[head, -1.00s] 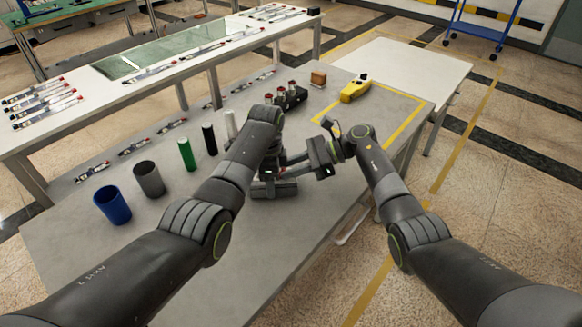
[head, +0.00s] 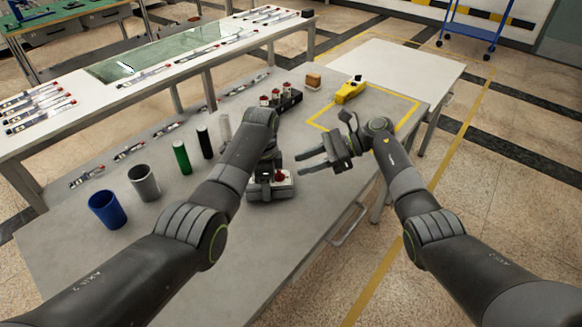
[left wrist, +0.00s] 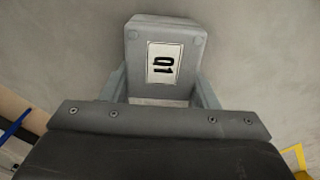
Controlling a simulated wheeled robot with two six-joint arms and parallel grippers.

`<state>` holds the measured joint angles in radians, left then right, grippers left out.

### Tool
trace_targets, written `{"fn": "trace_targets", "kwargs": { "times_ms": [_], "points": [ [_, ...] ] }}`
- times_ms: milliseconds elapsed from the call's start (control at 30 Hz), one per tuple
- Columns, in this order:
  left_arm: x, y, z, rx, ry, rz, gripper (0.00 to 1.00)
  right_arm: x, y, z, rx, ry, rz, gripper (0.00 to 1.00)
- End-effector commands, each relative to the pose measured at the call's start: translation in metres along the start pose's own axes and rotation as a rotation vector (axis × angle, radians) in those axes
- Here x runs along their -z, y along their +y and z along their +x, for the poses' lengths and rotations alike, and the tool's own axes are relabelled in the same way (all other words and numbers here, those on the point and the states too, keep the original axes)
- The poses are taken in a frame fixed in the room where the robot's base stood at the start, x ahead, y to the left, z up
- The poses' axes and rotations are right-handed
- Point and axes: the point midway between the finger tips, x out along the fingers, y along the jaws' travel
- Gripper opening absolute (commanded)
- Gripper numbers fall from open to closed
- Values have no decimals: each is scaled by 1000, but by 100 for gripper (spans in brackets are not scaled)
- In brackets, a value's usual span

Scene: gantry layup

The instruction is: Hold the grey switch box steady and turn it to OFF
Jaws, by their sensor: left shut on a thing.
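The grey switch box (head: 270,193) lies on the grey table, with a red knob (head: 280,176) on a pale face. I cannot read which position the knob points to. In the left wrist view the box (left wrist: 185,35) shows a white label marked Q1 (left wrist: 164,63). My left gripper (left wrist: 160,92) is shut on the box, one finger on each side; in the head view my own arm partly hides it. My right gripper (head: 301,161) is open and empty, to the right of the box and apart from it, its fingers pointing left.
Blue (head: 107,209), grey (head: 144,183), green (head: 182,158) and black (head: 204,142) cylinders stand left of my left arm. A black holder with red-topped items (head: 281,101), a brown block (head: 313,81) and a yellow tool (head: 350,91) are farther back. The table's front is clear.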

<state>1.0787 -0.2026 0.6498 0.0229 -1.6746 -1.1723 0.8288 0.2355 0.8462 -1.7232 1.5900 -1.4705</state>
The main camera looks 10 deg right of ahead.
Motion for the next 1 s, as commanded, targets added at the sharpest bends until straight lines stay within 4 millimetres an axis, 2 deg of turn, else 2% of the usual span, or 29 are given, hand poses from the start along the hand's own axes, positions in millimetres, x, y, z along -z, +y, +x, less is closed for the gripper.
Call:
{"fn": "trace_targets", "kwargs": {
  "times_ms": [100,300,467,800,833,1000],
  "points": [
    [0,0,-1,1,0,0,24,1,-1,-27,3,3,1,36],
    [0,0,-1,1,0,0,24,0,-1,-56,1,1,1,36],
    [0,0,-1,1,0,0,24,0,0,-65,1,0,0,36],
    [0,0,-1,1,0,0,24,0,0,-65,0,0,0,36],
    [0,0,-1,1,0,0,56,0,0,-65,0,0,0,36],
    [0,0,0,1,0,0,78,0,0,-65,0,0,0,36]
  ]
}}
